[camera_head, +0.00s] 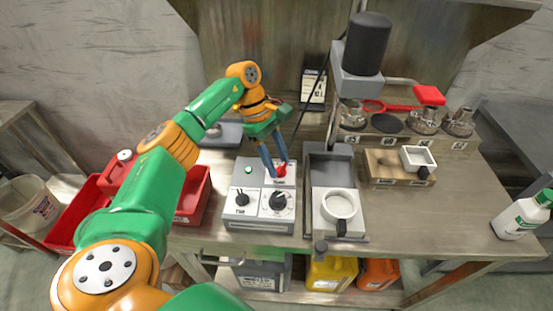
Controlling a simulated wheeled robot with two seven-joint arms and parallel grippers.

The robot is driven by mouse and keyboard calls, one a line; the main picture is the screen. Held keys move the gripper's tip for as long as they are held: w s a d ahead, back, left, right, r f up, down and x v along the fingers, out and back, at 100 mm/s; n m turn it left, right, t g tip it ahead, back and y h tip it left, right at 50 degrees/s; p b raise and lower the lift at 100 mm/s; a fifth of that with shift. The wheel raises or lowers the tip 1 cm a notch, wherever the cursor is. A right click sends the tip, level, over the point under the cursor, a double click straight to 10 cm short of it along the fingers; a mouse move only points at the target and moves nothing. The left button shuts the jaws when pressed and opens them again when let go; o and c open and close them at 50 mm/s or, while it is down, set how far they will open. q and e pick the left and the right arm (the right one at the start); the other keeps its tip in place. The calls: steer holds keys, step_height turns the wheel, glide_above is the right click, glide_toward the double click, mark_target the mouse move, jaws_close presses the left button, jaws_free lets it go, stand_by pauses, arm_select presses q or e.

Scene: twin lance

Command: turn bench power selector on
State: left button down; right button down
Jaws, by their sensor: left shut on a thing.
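The bench power unit (260,218) is a grey box with a sloped white front panel near the middle of the bench. A red selector knob (281,170) sits on its upper right part. Two black knobs, the left one (242,199) and the right one (278,201), are lower down, and a small green light (248,170) is at upper left. My left gripper (275,170) points down at the red selector, with its blue-grey fingers closed on it. The fingertips partly cover the selector, so its pointing direction is hard to read. My right gripper does not show.
A grey tray (317,165) with a white round cup (340,206) stands just right of the unit. A dark-topped machine (366,50) rises behind it. Red bins (193,200) are at left. A white bottle (523,215) stands at the right; bench space before it is clear.

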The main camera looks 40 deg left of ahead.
arm_select(q)
steer(key=shift+c, duration=1.6)
jaws_free()
steer(key=v, duration=0.7)
